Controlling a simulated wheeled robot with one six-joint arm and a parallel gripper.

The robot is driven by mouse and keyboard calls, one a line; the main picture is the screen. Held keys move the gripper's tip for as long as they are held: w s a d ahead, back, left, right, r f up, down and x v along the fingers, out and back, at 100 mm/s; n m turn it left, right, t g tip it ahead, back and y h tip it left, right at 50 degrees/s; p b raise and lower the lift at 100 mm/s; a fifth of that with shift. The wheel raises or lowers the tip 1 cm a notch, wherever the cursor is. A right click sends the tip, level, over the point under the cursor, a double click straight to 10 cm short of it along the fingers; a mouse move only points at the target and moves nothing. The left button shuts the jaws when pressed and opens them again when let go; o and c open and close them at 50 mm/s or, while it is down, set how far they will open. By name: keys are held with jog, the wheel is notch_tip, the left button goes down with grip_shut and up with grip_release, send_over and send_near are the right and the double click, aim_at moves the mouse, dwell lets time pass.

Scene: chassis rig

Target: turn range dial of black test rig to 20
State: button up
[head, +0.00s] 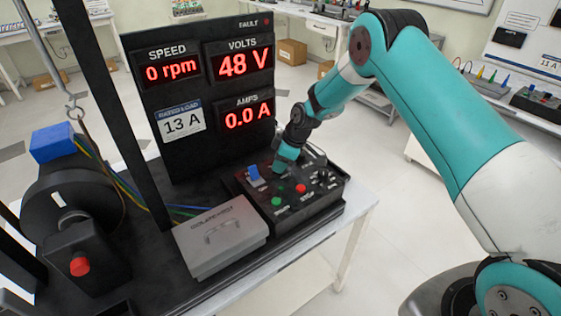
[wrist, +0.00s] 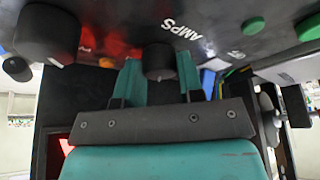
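The black test rig's control box (head: 298,200) stands at the front right of the rig. My gripper (head: 285,163) is low over its back part, and the arm hides the knob there in the head view. In the wrist view my gripper's two teal fingers (wrist: 158,80) stand on either side of a dark round knob (wrist: 158,60), beside the word AMPS. The fingers are parted and close to the knob's sides; I cannot tell whether they press on it. Its scale and pointer cannot be read, nor can I confirm that it is the range dial.
The box also carries a green button (head: 277,201), a red button (head: 301,188) and a blue switch (head: 254,174). A larger black knob (wrist: 45,35) is near the fingers. A grey lidded box (head: 220,237) is alongside. The display panel (head: 200,90) reads 0 rpm, 48 V, 0.0 A.

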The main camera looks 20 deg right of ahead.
jog(key=c, duration=0.3)
jog(key=shift+c, duration=0.2)
jog(key=m+t+b, duration=0.1)
jog(key=m, duration=0.1)
jog(key=m+h+b, duration=0.1)
jog(key=m+b, duration=0.1)
jog(key=m, duration=0.1)
jog(key=shift+m+t, duration=0.3)
jog(key=shift+t, duration=0.1)
jog(key=m+h+b, duration=0.1)
jog(key=m, duration=0.2)
jog(key=m+h+b, duration=0.1)
jog(key=m+b, duration=0.1)
jog(key=m, duration=0.1)
jog(key=shift+a+t+h, duration=0.1)
jog(key=shift+t+h, duration=0.3)
jog(key=shift+r+m, duration=0.1)
jog(key=shift+m, duration=0.2)
jog(key=o, duration=0.9)
jog(key=shift+s, duration=0.1)
jog(key=b+v, duration=0.2)
jog(key=v, duration=1.5)
jog(key=shift+r, duration=0.2)
